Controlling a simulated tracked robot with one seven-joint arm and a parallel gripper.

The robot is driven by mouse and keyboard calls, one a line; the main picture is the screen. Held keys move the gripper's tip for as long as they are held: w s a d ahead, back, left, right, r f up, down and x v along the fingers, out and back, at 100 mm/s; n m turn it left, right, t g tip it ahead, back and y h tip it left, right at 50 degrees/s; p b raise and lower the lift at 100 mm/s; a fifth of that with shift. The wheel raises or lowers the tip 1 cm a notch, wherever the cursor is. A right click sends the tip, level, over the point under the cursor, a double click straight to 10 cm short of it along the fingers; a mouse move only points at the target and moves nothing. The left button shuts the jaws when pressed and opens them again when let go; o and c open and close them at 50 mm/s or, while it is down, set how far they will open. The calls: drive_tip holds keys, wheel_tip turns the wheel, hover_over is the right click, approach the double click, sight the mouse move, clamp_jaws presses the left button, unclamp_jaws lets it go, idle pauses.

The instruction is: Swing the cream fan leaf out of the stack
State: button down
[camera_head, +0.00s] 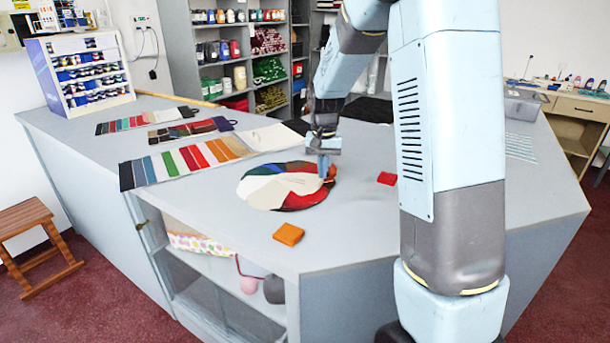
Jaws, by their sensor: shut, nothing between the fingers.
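The fan stack (305,200) lies on the grey counter as a round spread of colored leaves, with green, blue, red, white and dark parts showing. A pale leaf that looks like the cream fan leaf (298,184) lies across its upper middle, pointing toward my gripper. My gripper (325,174) points down at the stack's right edge, close to that leaf's right end. It is shut with nothing held. I cannot tell whether its tips touch the leaf, and they hide a little of the stack's edge.
An orange block (288,234) lies near the counter's front edge and a red block (387,178) lies right of the stack. Striped swatch cards (185,160) lie to the left. My arm covers the right side.

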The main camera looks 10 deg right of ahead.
drive_tip(key=shift+s, duration=0.1)
drive_tip(key=shift+s+a+m, duration=0.25)
drive_tip(key=shift+s+m, duration=0.2)
drive_tip(key=shift+m, duration=0.1)
drive_tip(key=shift+s+a+m, duration=0.2)
drive_tip(key=shift+s+m, duration=0.2)
drive_tip(key=shift+m, duration=0.15)
drive_tip(key=shift+s+a+m, duration=0.6)
drive_tip(key=shift+s+m, duration=0.25)
drive_tip(key=shift+m, duration=0.15)
drive_tip(key=shift+s+a+m, duration=0.75)
drive_tip(key=shift+m, duration=0.35)
drive_tip(key=shift+s+a, duration=0.1)
